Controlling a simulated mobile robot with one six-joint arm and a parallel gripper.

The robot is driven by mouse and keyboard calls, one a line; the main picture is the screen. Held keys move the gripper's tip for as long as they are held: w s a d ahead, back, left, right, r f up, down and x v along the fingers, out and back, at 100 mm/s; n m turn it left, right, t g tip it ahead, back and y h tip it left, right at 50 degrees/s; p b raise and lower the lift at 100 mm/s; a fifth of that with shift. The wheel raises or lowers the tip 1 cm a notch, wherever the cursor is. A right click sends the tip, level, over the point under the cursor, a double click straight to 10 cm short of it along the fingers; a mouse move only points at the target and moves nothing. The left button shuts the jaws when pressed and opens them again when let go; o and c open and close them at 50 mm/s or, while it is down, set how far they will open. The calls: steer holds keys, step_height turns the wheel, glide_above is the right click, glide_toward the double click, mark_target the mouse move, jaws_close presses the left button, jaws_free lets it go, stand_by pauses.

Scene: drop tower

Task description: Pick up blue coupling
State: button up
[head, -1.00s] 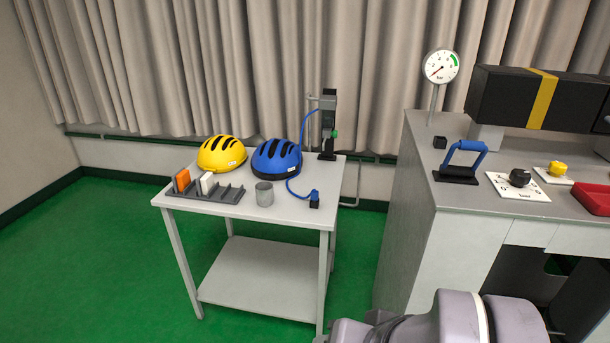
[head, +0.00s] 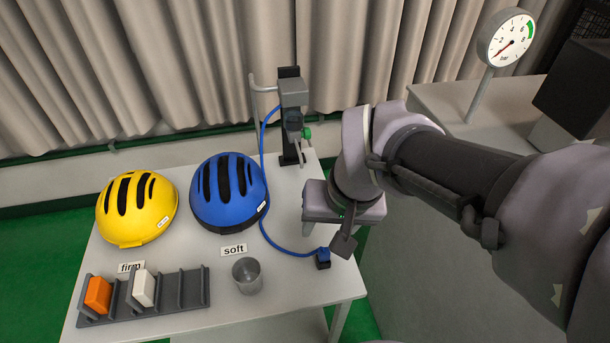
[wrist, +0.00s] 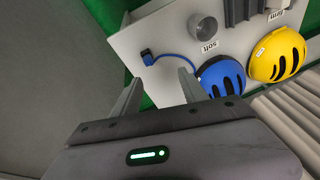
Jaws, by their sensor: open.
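The blue coupling (head: 323,258) is at the end of a thin blue hose (head: 280,247), near the right front edge of the white table (head: 215,322). It seems to sit on a small dark block. My gripper (head: 343,242) hangs above and a little right of the coupling in the head view. In the wrist view my gripper (wrist: 160,77) is open, with nothing between its two fingers. One finger is mostly hidden in the head view.
A blue helmet (head: 228,192) and a yellow helmet (head: 137,208) stand at the table's back. A grey cup (head: 247,276) is left of the coupling. A rack (head: 192,290) holds orange and white pieces. A pump stand (head: 291,120) rises behind. A grey counter (head: 425,95) is at right.

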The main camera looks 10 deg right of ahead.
steer(key=w+d+f+n+g+h+p, duration=0.1)
steer(key=w+d+f+n+g+p, duration=0.15)
steer(key=w+p, duration=0.4)
steer(key=b, duration=0.6)
glide_above(324, 251)
steer(key=shift+g, duration=0.25)
steer(key=f, duration=1.2)
steer(key=shift+w+a+f, duration=0.15)
steer(key=shift+w+a, duration=0.05)
steer(key=shift+w, duration=0.05)
steer(key=f+b, duration=0.1)
steer(key=f, duration=0.1)
steer(key=f+b, duration=0.1)
steer(key=f, duration=0.1)
steer(key=f+b, duration=0.1)
steer(key=f, duration=0.1)
steer(key=shift+s+d, duration=0.25)
steer(key=shift+r, duration=0.15)
steer(key=shift+c, duration=1.1)
steer(key=c, duration=0.8)
steer(key=shift+c, duration=0.2)
steer(key=shift+r, duration=0.15)
